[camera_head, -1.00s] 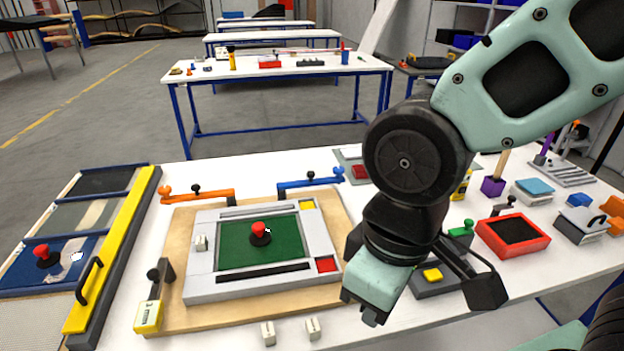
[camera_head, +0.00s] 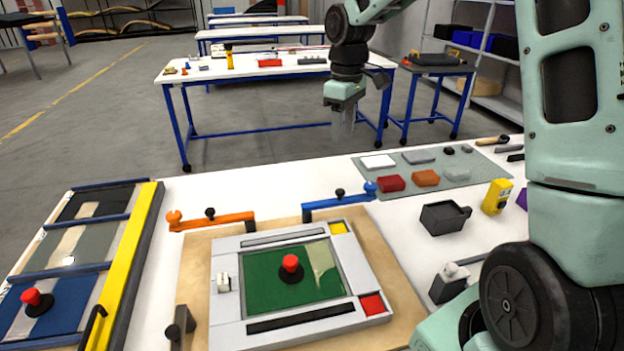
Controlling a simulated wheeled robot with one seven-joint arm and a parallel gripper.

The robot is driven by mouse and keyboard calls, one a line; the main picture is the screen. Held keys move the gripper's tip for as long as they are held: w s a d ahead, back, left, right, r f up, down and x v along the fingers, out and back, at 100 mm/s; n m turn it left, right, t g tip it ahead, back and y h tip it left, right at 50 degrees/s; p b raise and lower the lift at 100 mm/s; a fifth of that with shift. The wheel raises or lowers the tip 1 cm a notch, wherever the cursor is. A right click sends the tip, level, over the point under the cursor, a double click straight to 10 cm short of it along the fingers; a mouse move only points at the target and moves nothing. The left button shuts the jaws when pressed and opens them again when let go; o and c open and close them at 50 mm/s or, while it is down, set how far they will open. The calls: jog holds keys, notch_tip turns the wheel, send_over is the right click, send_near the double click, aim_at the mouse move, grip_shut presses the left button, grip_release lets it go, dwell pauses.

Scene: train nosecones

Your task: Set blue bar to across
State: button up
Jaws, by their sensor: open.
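The blue bar (camera_head: 338,201) lies along the far right edge of the tan board, running roughly left to right, its right end slightly farther back. It has a black knob near its middle and a rounded blue knob at its right end. The similar orange bar (camera_head: 212,221) lies to its left along the same edge. My gripper (camera_head: 343,142) is open and empty, pointing down in the air. In the picture it appears above the blue bar, apart from it, with the farther table and floor behind it.
A grey frame (camera_head: 232,315) with a green panel and red knob sits on the tan board (camera_head: 400,318). A yellow rail (camera_head: 122,262) stands at left. A grey mat (camera_head: 455,178) with several blocks and a dark box (camera_head: 445,217) are at right. My arm covers the right side.

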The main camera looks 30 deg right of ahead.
aim_at(340, 190)
jog(key=f, duration=0.5)
jog(key=f+p, duration=0.1)
jog(key=f, duration=0.5)
jog(key=f+p, duration=0.1)
jog(key=f, duration=0.5)
jog(key=shift+w+d+f, duration=0.15)
jog(key=shift+w+d, duration=0.15)
jog(key=shift+d, duration=0.05)
grip_shut()
